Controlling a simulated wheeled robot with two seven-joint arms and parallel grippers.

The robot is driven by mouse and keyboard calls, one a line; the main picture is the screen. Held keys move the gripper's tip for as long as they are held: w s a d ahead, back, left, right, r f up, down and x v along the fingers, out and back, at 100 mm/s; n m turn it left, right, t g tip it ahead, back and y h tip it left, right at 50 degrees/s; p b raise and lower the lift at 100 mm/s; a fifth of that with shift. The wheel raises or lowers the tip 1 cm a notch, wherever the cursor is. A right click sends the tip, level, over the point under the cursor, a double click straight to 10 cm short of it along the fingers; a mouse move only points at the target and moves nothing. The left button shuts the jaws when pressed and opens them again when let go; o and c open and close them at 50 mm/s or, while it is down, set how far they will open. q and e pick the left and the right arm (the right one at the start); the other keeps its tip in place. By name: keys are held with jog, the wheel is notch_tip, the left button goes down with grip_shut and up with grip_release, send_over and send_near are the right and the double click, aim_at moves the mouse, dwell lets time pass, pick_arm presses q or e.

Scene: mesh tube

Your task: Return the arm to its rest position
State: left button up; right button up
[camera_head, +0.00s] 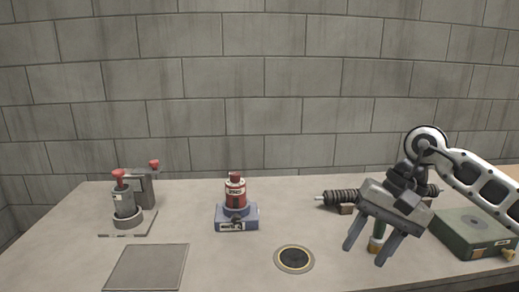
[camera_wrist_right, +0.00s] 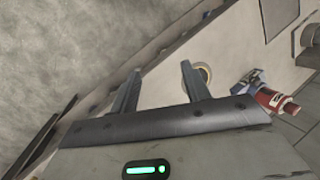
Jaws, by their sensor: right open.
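My right arm comes in from the right in the head view. Its right gripper (camera_head: 363,256) hangs above the right part of the table, fingers pointing down and to the left, apart. In the wrist view the right gripper (camera_wrist_right: 161,69) shows its two fingers spread with nothing between them. A small green and tan upright thing (camera_head: 377,241) shows behind the fingers in the head view, partly hidden by them. A dark ribbed tube (camera_head: 341,197) lies behind the gripper, partly covered by it. My left gripper is in neither view.
A red bottle (camera_head: 235,190) stands on a blue base (camera_head: 236,217) mid-table. A round yellow-ringed disc (camera_head: 294,258) and a grey square plate (camera_head: 148,266) lie in front. A grey device with red knobs (camera_head: 125,204) stands left. A green box (camera_head: 468,232) is beside my right arm.

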jog(key=s+a+r+m+t+y+p, duration=0.1)
jog(key=s+a+m+y, duration=0.3)
jog(key=a+m+y, duration=0.5)
jog(key=s+a+r+m+t+y, duration=0.1)
jog(key=s+a+m+y, duration=0.3)
jog(key=a+m+y, duration=0.5)
jog(key=w+d+f+m+t+h, duration=0.1)
jog(key=d+f+m+t+h, duration=0.3)
jog(key=m, duration=0.8)
jog(key=w+d+f+m+t+h+p, duration=0.1)
jog(key=f+m+t+h, duration=0.2)
jog(key=m+t+h, duration=0.55)
jog(key=d+f+m+t+h, duration=0.1)
jog(key=d+f+m+t, duration=0.25)
jog(key=m, duration=1.15)
jog(key=s+d+f+m+g+h, duration=0.4)
jog(key=s+f+m+g+h, duration=0.1)
jog(key=s+f+m, duration=0.6)
notch_tip(320, 180, down, 4)
jog(key=shift+d+r+m+g, duration=0.15)
jog(key=shift+m+g, duration=0.55)
jog(key=shift+m, duration=0.35)
